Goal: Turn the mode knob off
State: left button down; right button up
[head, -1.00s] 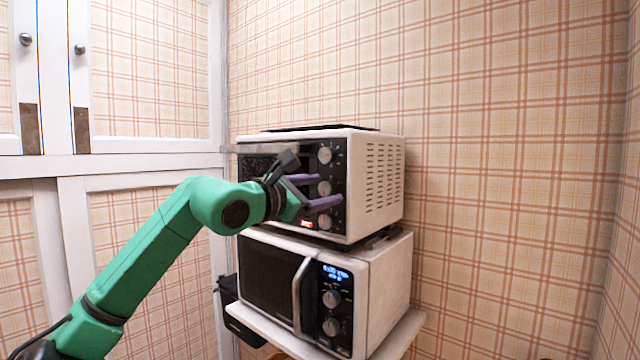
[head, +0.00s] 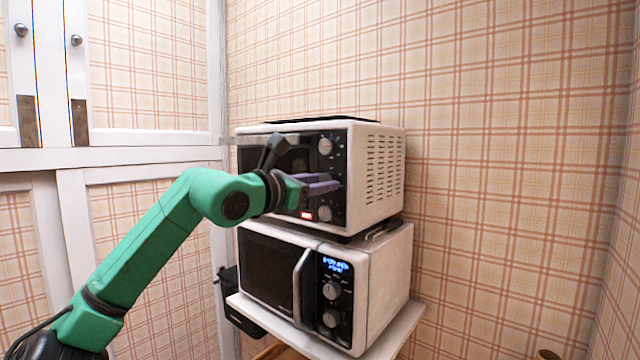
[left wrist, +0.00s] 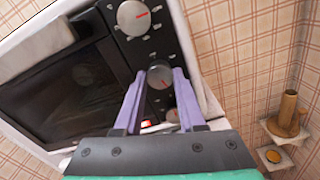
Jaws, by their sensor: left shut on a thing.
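The upper white toaster oven (head: 377,175) has a dark front panel with a column of round grey knobs. The top knob (head: 325,146) and the bottom knob (head: 325,213) show in the head view; the middle knob is hidden behind my fingers. My left gripper (head: 337,185) is at the middle of the panel. In the left wrist view its purple fingers (left wrist: 160,80) are shut on the middle knob (left wrist: 159,75), one on each side. The top knob (left wrist: 133,17) has a red mark pointing right. A red light (head: 307,215) glows low on the panel. I cannot read the labels.
A white microwave (head: 383,290) with a lit blue display and two knobs stands directly below, on a white shelf (head: 405,335). White cupboard doors (head: 150,160) are at the left. A brown cylindrical object (left wrist: 288,115) is at the right in the wrist view. Space right of the ovens is open.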

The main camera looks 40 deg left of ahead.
pick_arm(q)
jog(key=n, duration=0.4)
jog(key=shift+s+r+n, duration=0.1)
jog(key=shift+r+n, duration=0.1)
jog(key=shift+n, duration=0.1)
jog(key=n, duration=0.3)
jog(key=shift+n, duration=0.4)
jog(key=n, duration=0.4)
jog(key=shift+r, duration=0.1)
jog(key=n, duration=0.8)
jog(key=shift+n, duration=0.3)
jog(key=n, duration=0.3)
jog(key=shift+n+b, duration=0.3)
jog(key=shift+b, duration=0.1)
jog(key=n, duration=0.5)
jog(key=shift+d, duration=0.1)
jog(key=shift+f+n+b, duration=0.2)
jog(key=shift+n+b, duration=0.15)
jog(key=shift+n, duration=1.05)
jog(key=shift+f, duration=0.15)
